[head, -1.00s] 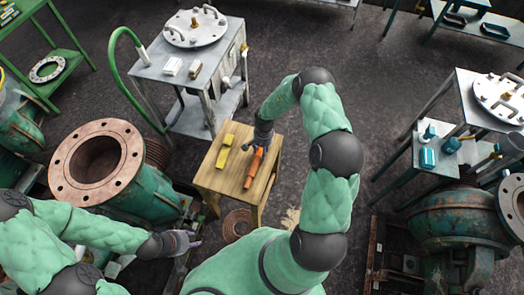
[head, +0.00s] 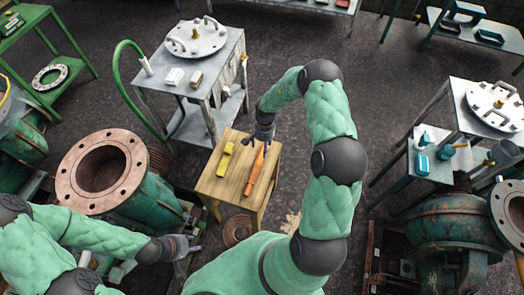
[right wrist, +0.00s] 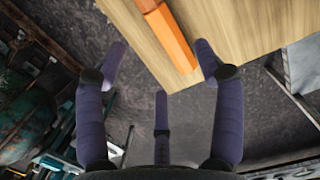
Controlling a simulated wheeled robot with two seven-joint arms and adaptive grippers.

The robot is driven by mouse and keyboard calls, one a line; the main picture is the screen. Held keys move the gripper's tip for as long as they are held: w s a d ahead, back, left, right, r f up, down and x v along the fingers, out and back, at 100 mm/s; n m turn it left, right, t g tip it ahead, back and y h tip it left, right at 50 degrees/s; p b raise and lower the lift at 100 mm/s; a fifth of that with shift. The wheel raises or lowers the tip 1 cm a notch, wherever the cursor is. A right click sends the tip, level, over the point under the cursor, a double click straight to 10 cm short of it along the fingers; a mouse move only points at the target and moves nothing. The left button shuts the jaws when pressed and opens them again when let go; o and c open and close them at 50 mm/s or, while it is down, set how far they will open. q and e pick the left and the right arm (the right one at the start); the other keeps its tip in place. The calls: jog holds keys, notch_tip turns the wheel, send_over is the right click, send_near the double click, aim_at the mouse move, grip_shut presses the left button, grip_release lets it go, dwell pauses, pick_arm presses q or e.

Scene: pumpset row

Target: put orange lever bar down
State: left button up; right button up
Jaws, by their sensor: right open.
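The orange lever bar (head: 255,171) lies on the small wooden table (head: 209,184), along its right part. In the right wrist view the bar's orange end (right wrist: 168,38) shows on the wood, ahead of the fingers and apart from them. My right gripper (head: 264,136) is open and empty at the table's far right edge, near the bar's far end. It also shows open in the right wrist view (right wrist: 160,75), its fingers spread over the table edge. My left gripper (head: 190,246) is low at the left, away from the table; its fingers are too small to read.
A yellow block (head: 226,159) lies left of the bar on the same table. A rusty flanged pipe (head: 128,180) stands to the left. A grey metal table (head: 200,75) with a round lid stands behind. A green pump (head: 440,235) is at the right. Bare floor lies between.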

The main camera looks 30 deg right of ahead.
jog(key=s+a+f+n+t, duration=0.1)
jog(key=s+a+n, duration=0.1)
jog(key=a, duration=0.3)
jog(key=s+a+f+n, duration=0.1)
jog(key=s+a+n, duration=0.1)
jog(key=s+a, duration=0.3)
jog(key=s+a+f+n+t, duration=0.1)
jog(key=s+a+n, duration=0.1)
jog(key=s+a, duration=0.2)
jog(key=shift+a+n+t+h+p, duration=0.3)
jog(key=shift+a+p, duration=0.05)
jog(key=shift+a, duration=0.35)
jog(key=s+a+r+n+g+y, duration=0.1)
jog(key=s+a+y, duration=0.2)
jog(key=s+a, duration=0.5)
jog(key=shift+s+a+r+n, duration=0.2)
jog(key=shift+a+r+n, duration=0.1)
jog(key=shift+a+r, duration=0.1)
